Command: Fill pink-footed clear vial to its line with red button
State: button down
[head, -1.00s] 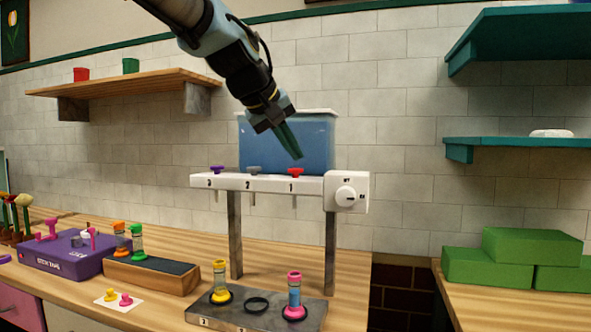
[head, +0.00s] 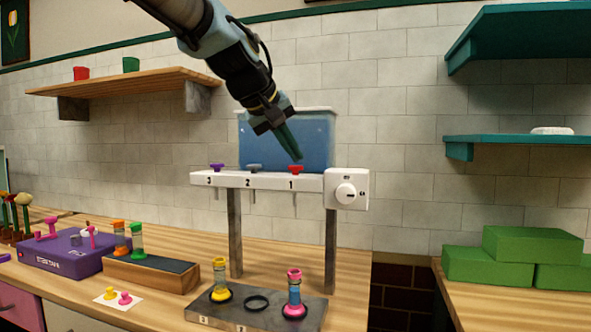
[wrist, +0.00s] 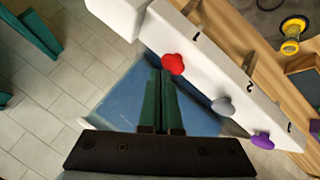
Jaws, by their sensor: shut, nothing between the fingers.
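The pink-footed clear vial (head: 294,293) stands upright on the grey base under spout 1, with a pink top and blue liquid inside. Its fill line is too small to make out. The red button (head: 296,169) sits on the white dispenser bar (head: 268,182) above number 1. My gripper (head: 297,158) is shut and empty, its fingertips just above and behind the red button. In the wrist view the green fingers (wrist: 160,85) end right beside the red button (wrist: 173,64); whether they touch it I cannot tell.
A grey button (head: 255,168) and a purple button (head: 217,167) share the bar. A white dial (head: 346,194) is at its right end, a blue tank (head: 315,140) behind. A yellow-footed vial (head: 220,280) stands on the base's left; the middle ring (head: 257,302) is empty.

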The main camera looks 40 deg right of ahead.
aim_at(293, 167)
jog(key=shift+f+b, duration=0.45)
jog(key=shift+f, duration=0.15)
dwell(0.8)
jog(key=shift+r, duration=0.1)
jog(key=shift+r+p, duration=0.8)
jog(key=shift+r, duration=0.1)
jog(key=shift+r, duration=0.1)
notch_tip(293, 167, up, 5)
jog(key=p, duration=0.4)
dwell(0.9)
